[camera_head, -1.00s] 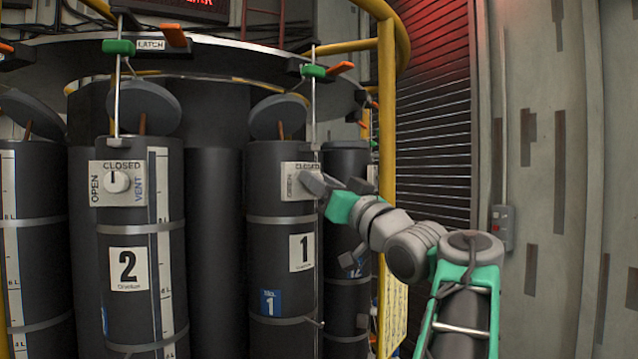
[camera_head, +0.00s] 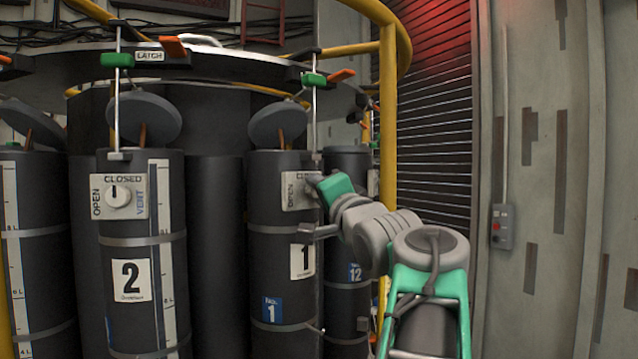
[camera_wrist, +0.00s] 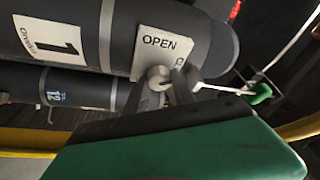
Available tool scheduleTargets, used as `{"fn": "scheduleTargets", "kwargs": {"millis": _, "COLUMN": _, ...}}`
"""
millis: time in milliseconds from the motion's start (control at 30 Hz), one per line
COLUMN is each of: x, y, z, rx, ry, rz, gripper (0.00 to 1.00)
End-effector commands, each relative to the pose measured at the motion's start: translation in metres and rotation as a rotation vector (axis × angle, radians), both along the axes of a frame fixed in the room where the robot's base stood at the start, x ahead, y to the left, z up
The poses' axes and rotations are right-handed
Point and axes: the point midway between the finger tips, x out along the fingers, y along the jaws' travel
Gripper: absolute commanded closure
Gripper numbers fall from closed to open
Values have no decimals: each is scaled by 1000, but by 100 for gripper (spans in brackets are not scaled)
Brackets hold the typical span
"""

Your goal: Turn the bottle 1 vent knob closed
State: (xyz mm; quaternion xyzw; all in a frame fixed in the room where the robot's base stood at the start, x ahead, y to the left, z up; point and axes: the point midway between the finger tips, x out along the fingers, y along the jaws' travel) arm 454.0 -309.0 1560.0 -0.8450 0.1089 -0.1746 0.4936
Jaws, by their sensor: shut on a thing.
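My gripper is shut on the knob. The knob's pointer and most of the "CLOSED" lettering are hidden, so I cannot tell its setting.
Bottle 2 (camera_head: 145,255) stands to the left, its own vent knob (camera_head: 118,196) pointing up to CLOSED. Bottle 12 (camera_head: 345,235) is behind bottle 1 on the right. A yellow post (camera_head: 388,150) rises close by my arm. A green-handled latch rod (camera_head: 314,80) hangs above bottle 1.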

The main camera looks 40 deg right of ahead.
Motion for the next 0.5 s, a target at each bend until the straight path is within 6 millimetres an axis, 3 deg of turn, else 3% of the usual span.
{"fn": "scheduleTargets", "kwargs": {"millis": 500, "x": 0, "y": 1, "z": 5, "rx": 409, "ry": -9, "rz": 1, "gripper": 100}}
